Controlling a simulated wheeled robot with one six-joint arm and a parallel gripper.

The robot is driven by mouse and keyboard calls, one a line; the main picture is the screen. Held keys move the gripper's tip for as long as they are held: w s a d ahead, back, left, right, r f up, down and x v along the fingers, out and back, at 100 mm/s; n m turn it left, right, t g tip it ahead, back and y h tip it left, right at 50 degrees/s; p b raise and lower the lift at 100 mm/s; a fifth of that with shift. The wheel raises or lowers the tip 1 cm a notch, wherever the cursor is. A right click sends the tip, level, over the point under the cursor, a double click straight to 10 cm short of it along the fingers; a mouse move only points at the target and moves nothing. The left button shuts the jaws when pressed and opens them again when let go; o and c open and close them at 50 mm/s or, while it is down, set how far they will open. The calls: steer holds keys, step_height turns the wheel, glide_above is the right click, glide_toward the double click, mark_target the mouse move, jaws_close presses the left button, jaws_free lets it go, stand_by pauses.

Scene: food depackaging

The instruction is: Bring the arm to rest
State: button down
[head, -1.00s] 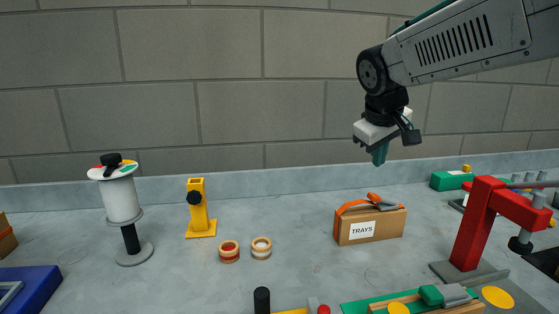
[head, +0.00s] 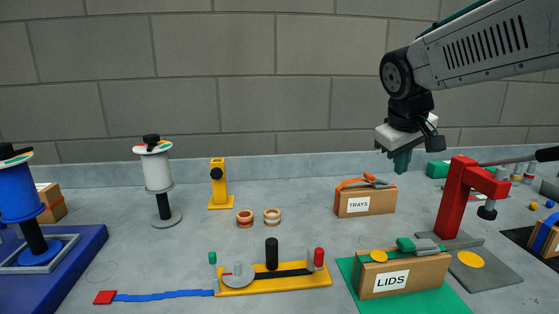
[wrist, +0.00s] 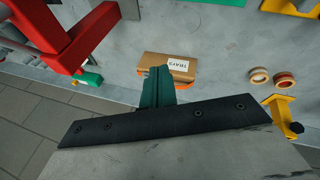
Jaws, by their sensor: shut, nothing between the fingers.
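My gripper (head: 402,162) hangs in the air at the upper right of the head view, its green fingers pointing down. The fingers are together and hold nothing. It is above and a little right of the TRAYS box (head: 365,201), apart from it. In the wrist view the green fingers (wrist: 157,88) partly cover the box (wrist: 167,65). An orange-handled tool (head: 366,182) lies on top of that box.
A red press (head: 458,200) stands right of the gripper. A LIDS box (head: 402,276) sits on a green mat (head: 453,303) in front. A yellow fixture (head: 275,286), yellow stand (head: 219,187), tape rolls (head: 272,216) and spools (head: 157,172) stand further left.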

steer(key=s+f+m+g+y, duration=0.1)
steer(key=s+f, duration=0.2)
steer(key=s, duration=0.6)
steer(key=s+f+m+g, duration=0.1)
steer(key=s+f, duration=0.3)
steer(key=s, duration=0.6)
steer(key=s+f+m+g+y, duration=0.1)
steer(key=s+f+m, duration=0.1)
steer(key=s, duration=0.8)
steer(key=shift+s+d+f+y, duration=0.25)
steer(key=shift+d+f+y, duration=0.1)
steer(key=shift+f, duration=0.3)
